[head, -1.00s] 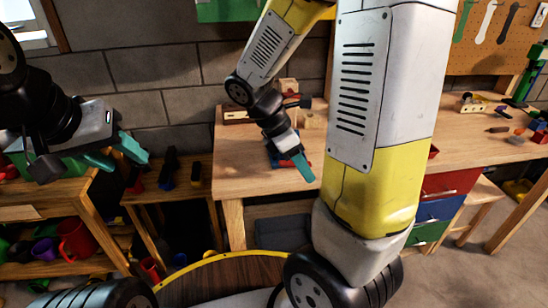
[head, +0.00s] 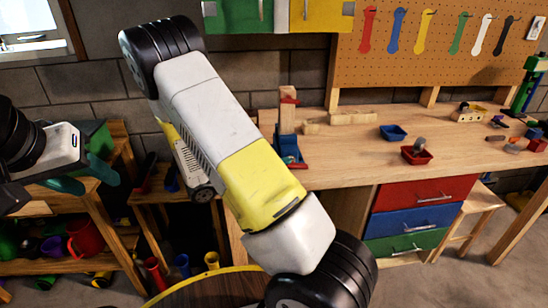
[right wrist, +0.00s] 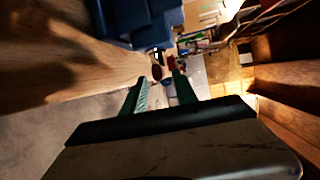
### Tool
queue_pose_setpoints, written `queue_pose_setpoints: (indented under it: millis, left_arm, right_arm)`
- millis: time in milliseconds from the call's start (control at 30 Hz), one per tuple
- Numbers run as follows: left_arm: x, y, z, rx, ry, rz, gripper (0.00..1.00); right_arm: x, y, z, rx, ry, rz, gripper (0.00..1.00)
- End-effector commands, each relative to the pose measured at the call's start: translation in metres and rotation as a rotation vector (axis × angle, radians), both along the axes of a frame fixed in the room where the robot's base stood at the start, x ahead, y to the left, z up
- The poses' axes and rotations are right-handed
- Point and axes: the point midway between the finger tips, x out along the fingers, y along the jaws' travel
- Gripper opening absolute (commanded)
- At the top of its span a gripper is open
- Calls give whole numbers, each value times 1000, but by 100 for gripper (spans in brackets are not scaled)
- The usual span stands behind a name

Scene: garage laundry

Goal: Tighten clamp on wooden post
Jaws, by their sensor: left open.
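The wooden post (head: 287,118) stands upright near the left end of the workbench. The clamp is at the post, with a red piece (head: 288,100) near its top and a blue part (head: 289,148) at its foot. My left gripper (head: 84,176) is open and empty at the far left, well away from the post. My right gripper is hidden in the head view behind my right arm. In the right wrist view its two green fingers (right wrist: 160,92) stand apart with nothing held between them. A blue object (right wrist: 140,20) shows above them; I cannot tell if it is the clamp.
The workbench (head: 350,165) carries wooden blocks (head: 345,118), a blue tray (head: 393,132) and a red tray (head: 417,156). Drawers (head: 415,215) sit below. Shelves with mugs (head: 85,238) stand at the left. A pegboard (head: 430,50) hangs behind.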

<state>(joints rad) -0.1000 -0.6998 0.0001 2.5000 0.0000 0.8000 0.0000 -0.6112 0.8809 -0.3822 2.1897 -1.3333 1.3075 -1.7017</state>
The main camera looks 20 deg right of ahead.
Motion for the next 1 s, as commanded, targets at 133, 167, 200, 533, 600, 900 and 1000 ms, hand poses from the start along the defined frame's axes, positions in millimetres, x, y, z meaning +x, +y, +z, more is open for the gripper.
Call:
queue_pose_setpoints:
  millis: [133, 167, 200, 533, 600, 900, 1000]
  left_arm:
    - [0, 0, 0, 0, 0, 0, 47]
    - [0, 0, 0, 0, 0, 0, 47]
    - [0, 0, 0, 0, 0, 0, 47]
    - [0, 0, 0, 0, 0, 0, 47]
    - [0, 0, 0, 0, 0, 0, 47]
    - [0, 0, 0, 0, 0, 0, 47]
    - [0, 0, 0, 0, 0, 0, 47]
  right_arm:
    - [3, -24, -4, 0, 0, -3, 35]
    - [4, -27, -4, 0, -2, -2, 35]
    - [5, -32, -5, 0, -1, -3, 35]
    - [7, -44, -7, 3, -3, -1, 35]
    - [7, -44, -7, 3, -3, -1, 35]
    - [7, -44, -7, 3, -3, -1, 0]
    - [7, -44, -7, 5, -3, -1, 0]
